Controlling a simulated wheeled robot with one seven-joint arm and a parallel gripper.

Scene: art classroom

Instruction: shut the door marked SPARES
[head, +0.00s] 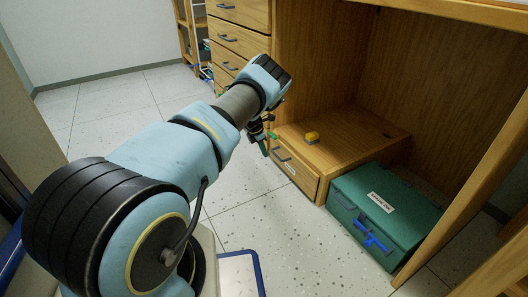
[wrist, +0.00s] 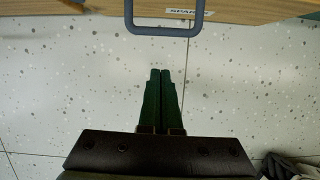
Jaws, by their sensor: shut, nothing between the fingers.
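The door marked SPARES (head: 302,178) is the light wooden front of a low wooden box under the desk. It has a grey-blue bar handle (head: 281,154) and a small white label, too small to read in the head view. In the wrist view the handle (wrist: 165,31) crosses the top edge, with the label (wrist: 187,12) partly readable as "SPAR". I cannot tell whether the door stands ajar. My gripper (wrist: 160,72) has dark green fingers, shut and empty, pointing at the handle with a small gap in the picture. In the head view it hangs just left of the door, partly hidden by my arm.
A teal case (head: 378,195) with a white label and a blue handle stands right of the box. A yellow object (head: 312,137) lies on the box. A drawer stack (head: 237,38) stands behind. Speckled floor (head: 240,205) is open in front. A desk post bounds the right.

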